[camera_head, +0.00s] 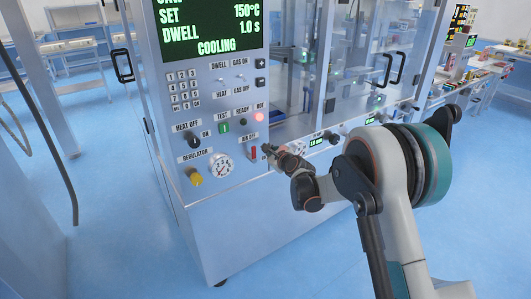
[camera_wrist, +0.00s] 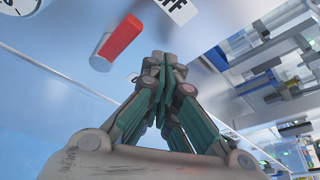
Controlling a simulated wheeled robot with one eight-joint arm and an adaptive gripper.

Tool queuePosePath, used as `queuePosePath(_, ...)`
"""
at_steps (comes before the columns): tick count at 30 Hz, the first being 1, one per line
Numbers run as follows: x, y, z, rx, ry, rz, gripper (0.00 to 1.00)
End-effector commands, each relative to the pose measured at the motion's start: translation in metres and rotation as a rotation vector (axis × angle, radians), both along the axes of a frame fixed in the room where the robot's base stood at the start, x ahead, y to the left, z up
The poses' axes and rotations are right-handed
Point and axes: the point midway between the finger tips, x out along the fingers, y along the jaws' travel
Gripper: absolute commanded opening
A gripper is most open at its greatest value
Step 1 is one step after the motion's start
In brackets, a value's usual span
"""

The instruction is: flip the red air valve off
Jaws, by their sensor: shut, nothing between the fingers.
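The red air valve (camera_head: 253,153) is a small red lever on the machine's front panel, just below the AIR OFF label. In the head view it stands roughly upright. In the wrist view the red lever (camera_wrist: 122,38) shows large, slanting from a pale metal end at lower left to a red end at upper right, near part of a label reading FF. My gripper (camera_head: 268,149) is just to the right of the lever in the head view. Its fingers (camera_wrist: 165,60) are shut and empty, close to the panel and apart from the lever in the wrist view.
A pressure gauge (camera_head: 222,166) and a yellow regulator knob (camera_head: 195,177) sit left of the valve. The HEAT knob (camera_head: 193,140) and a green button (camera_head: 225,127) are above left. The screen (camera_head: 211,25) reads COOLING. Clear doors with black handles (camera_head: 396,68) are at the right.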

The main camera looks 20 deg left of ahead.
Motion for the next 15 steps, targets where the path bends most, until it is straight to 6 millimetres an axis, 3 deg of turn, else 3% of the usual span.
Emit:
queuePosePath(2,0.008,-0.009,-0.002,0.002,0.001,-0.004,0.00)
queuePosePath(9,-0.040,-0.035,0.003,0.001,-0.001,-0.002,0.00)
queuePosePath(15,-0.067,-0.051,0.001,0.001,0.000,-0.001,0.00)
